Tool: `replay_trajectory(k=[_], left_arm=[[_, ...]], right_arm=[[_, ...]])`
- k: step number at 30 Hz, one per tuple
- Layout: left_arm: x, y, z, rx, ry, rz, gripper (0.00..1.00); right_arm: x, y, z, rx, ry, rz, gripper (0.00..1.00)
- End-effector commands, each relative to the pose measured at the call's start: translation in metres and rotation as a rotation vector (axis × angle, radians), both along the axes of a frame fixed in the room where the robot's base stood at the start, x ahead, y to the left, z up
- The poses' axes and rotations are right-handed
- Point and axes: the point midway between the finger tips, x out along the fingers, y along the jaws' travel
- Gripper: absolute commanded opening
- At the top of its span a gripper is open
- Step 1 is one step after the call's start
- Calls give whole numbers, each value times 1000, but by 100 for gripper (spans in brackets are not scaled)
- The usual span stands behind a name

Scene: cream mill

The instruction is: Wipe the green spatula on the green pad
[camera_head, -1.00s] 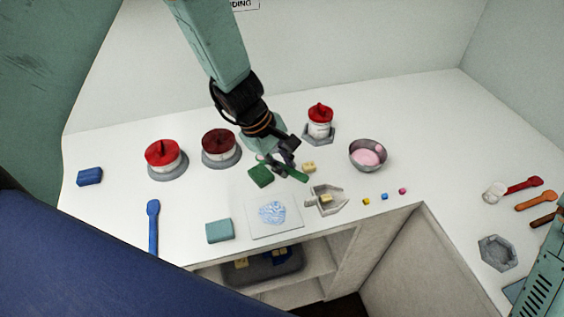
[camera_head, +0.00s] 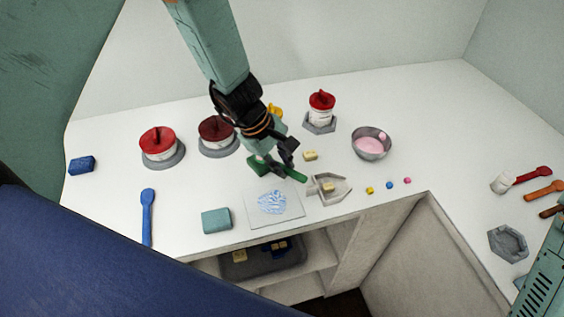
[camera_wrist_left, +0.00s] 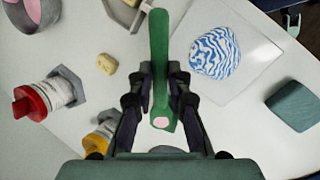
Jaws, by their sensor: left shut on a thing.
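My left gripper (camera_head: 285,160) is shut on the green spatula (camera_head: 297,177) and holds it over the table, behind the white board. In the left wrist view the green spatula (camera_wrist_left: 160,60) lies between the fingers of my left gripper (camera_wrist_left: 161,85), its handle pointing up the picture. A pink smear shows on its lower end. The green pad (camera_head: 217,220), a teal-green block, lies on the table left of the board; it also shows at the right of the left wrist view (camera_wrist_left: 293,107). The spatula is apart from the pad. My right gripper is out of view.
The white board (camera_head: 290,212) bears a blue-and-white striped lump (camera_head: 272,202). A grey scoop-shaped tray (camera_head: 335,194) stands to its right, a bowl of pink stuff (camera_head: 371,146) behind. Red-lidded jars (camera_head: 157,142) stand at the back. A blue spatula (camera_head: 147,215) lies at left.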

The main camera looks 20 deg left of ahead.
Motion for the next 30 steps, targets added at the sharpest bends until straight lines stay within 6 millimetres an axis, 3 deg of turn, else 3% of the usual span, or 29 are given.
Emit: replay_trajectory(k=[30], left_arm=[[0, 0, -6, 0, 0, -1, 0]], right_arm=[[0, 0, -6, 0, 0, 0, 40]])
